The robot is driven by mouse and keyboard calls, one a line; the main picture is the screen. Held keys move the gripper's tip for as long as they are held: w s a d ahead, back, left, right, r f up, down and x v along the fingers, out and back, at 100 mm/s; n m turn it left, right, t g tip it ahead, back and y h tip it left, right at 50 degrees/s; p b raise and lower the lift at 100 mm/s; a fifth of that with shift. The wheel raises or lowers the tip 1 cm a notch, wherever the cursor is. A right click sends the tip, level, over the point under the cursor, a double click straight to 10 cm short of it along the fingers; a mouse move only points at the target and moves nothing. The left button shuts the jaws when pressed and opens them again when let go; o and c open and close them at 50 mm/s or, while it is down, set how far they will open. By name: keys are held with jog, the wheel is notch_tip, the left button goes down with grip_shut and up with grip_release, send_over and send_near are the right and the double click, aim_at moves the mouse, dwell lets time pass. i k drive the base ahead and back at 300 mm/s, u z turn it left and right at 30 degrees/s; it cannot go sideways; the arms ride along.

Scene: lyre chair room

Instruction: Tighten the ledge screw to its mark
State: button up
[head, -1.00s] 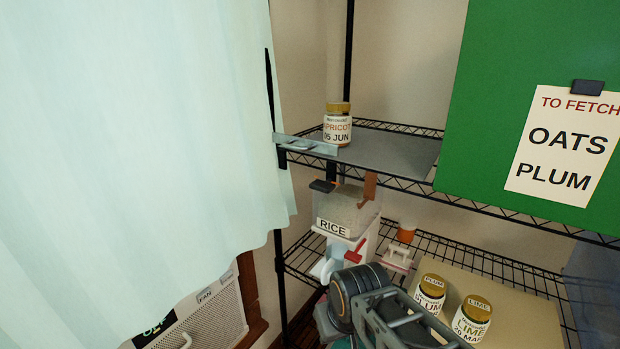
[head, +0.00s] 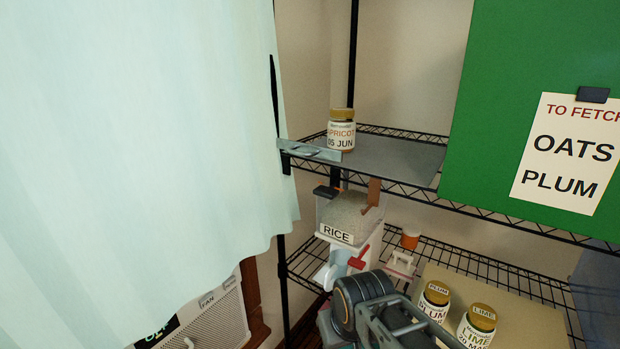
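A grey metal ledge strip (head: 312,151) runs along the front left edge of the upper wire shelf, below the apricot jar. No screw or mark on it can be made out at this size. Parts of my own arm show at the bottom, in front of the lower shelf and beside the rice dispenser. My gripper's fingertips are not in view.
An apricot jar (head: 341,130) stands on the upper shelf's grey mat (head: 395,157). Below are a rice dispenser (head: 348,217), an orange cup (head: 410,239), a plum jar (head: 434,302) and a lime jar (head: 477,326). A pale curtain (head: 140,130) fills the left; a green panel (head: 485,95) covers the right.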

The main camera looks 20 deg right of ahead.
aim_at(331, 192)
jog(key=z, duration=0.85)
jog(key=k, duration=0.65)
jog(key=u, duration=1.3)
jog(key=i, duration=0.5)
jog(key=z, duration=0.1)
